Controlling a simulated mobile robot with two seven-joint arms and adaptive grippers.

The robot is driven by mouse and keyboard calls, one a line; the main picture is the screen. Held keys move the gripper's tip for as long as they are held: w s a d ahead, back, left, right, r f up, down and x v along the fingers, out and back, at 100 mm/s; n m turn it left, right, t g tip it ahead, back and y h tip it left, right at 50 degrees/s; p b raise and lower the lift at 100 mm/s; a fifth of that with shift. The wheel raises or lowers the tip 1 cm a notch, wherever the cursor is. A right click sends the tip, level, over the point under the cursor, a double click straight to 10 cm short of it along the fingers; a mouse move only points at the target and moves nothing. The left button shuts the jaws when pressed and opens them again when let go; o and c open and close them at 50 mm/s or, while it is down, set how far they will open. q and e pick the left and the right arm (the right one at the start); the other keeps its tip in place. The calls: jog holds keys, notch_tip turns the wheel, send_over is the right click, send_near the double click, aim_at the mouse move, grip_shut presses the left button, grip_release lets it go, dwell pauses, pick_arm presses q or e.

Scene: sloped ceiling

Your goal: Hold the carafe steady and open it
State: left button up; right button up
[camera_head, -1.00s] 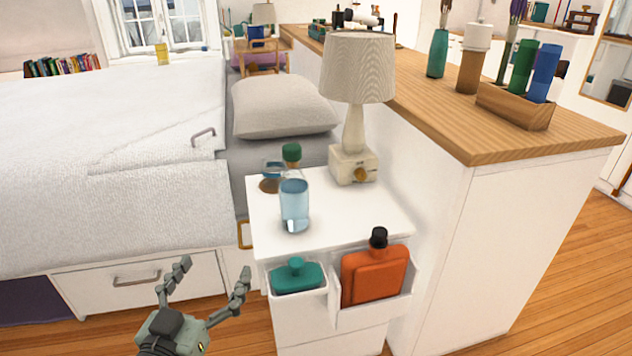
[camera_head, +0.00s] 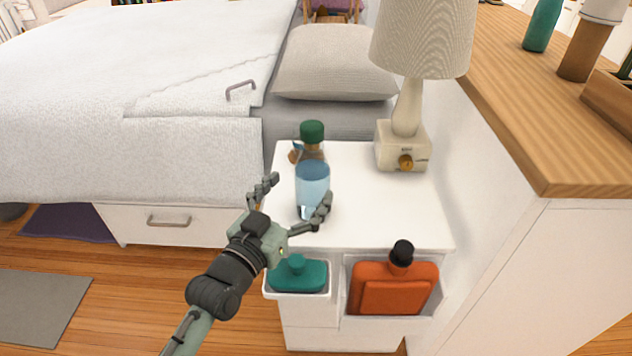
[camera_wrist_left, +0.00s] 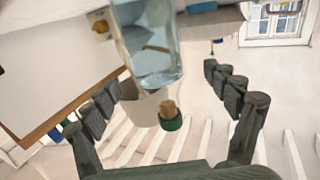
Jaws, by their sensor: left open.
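The carafe (camera_head: 312,183) is clear glass with pale blue contents, a brown neck part and a green top (camera_head: 312,131). It stands upright on the white bedside table (camera_head: 405,215). My left gripper (camera_head: 298,192) is open at the front of the carafe. One finger is to its left, and the other overlaps its lower right side in the head view. In the left wrist view the carafe (camera_wrist_left: 150,45) appears upside down between the spread fingers, with visible gaps on both sides. I cannot tell whether any finger touches it. My right gripper is not in view.
A lamp (camera_head: 405,110) stands at the table's back right. A small brown and blue item (camera_head: 295,153) is partly hidden behind the carafe. Front bins hold a teal bottle (camera_head: 297,275) and an orange flask (camera_head: 395,288). The bed (camera_head: 190,90) is left, a wooden-topped counter (camera_head: 545,135) right.

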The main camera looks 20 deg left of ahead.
aim_at(312, 172)
pick_arm(q)
jog(key=w, duration=0.2)
jog(key=w+d, duration=0.1)
jog(key=w, duration=0.2)
jog(key=shift+d+r, duration=0.1)
jog(key=c, duration=1.8)
jog(key=shift+r, duration=0.2)
jog(key=shift+c, duration=0.4)
